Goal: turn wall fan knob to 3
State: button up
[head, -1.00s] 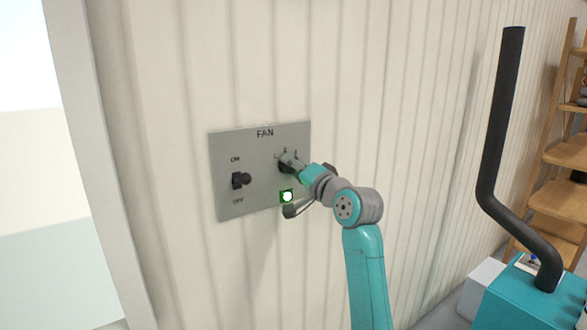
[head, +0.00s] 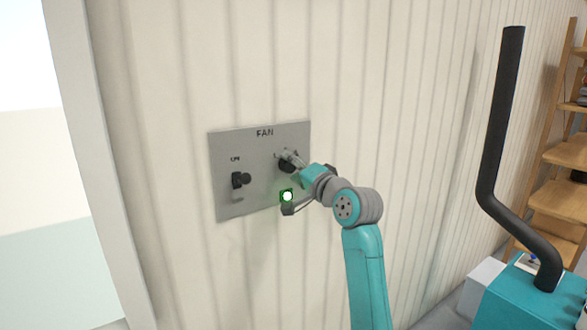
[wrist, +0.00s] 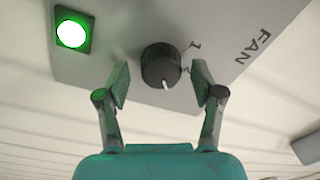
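The fan panel (head: 230,200) is a grey plate on the wall, marked FAN. Its black round knob (wrist: 158,62) sits between the two fingers of my gripper (wrist: 160,80) in the wrist view, with a visible gap on each side. The knob's white pointer faces down toward my palm in that view. A 1 shows beside the knob; another mark is partly hidden by the right finger, and I cannot read a 3. In the head view my gripper (head: 289,157) is at the knob (head: 286,167) and covers part of it and its scale.
A black toggle switch (head: 240,180) is on the panel's left side. A lit green-framed lamp (head: 287,196) is just below the knob, close to my wrist. A wooden shelf (head: 560,155) stands at the far right. The wall around the panel is clear.

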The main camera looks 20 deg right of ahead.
jog(key=v, duration=1.2)
jog(key=shift+f, duration=0.1)
